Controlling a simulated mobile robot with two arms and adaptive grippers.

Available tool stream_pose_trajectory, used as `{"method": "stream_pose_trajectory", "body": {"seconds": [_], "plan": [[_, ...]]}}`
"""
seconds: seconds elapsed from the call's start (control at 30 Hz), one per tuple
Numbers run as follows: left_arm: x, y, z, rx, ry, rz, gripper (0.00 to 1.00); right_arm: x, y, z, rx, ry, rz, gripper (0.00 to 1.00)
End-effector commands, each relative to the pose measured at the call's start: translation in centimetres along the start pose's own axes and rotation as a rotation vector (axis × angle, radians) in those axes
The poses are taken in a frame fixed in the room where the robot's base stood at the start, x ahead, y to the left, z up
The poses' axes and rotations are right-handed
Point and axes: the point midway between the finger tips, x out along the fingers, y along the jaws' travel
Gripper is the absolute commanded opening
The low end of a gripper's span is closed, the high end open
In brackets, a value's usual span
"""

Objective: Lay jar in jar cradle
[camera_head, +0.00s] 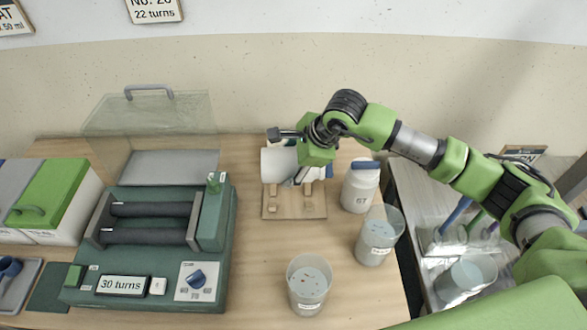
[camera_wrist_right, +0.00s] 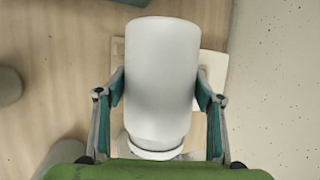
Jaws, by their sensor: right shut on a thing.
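A white jar (camera_head: 275,165) lies on its side in my right gripper (camera_head: 297,170), over the wooden jar cradle (camera_head: 293,209). In the right wrist view the jar (camera_wrist_right: 162,75) sits between both fingers (camera_wrist_right: 160,95), which press on its sides. The cradle is a flat board with small upright blocks. I cannot tell whether the jar touches the cradle. My left gripper is not in view.
A white jar marked 67 (camera_head: 359,190) stands close right of the cradle. Two glaze buckets, one (camera_head: 377,240) at right and one (camera_head: 309,287) in front, stand nearby. A green roller machine (camera_head: 150,255) with a raised clear lid (camera_head: 150,120) is at left. Table between is clear.

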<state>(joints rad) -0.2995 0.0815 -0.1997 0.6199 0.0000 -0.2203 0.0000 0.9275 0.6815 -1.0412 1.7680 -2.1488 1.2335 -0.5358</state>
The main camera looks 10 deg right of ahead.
Motion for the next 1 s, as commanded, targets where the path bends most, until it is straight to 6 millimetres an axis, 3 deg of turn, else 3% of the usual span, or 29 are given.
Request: {"method": "stream_pose_trajectory", "body": {"seconds": [0.37,1.0], "plan": [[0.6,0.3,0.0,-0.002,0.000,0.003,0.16,0.8,-0.1,-0.1,0.016,0.000,-0.015,0.27],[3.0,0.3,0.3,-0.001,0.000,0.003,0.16,5.3,1.7,-1.9,0.015,0.000,-0.014,0.27]]}}
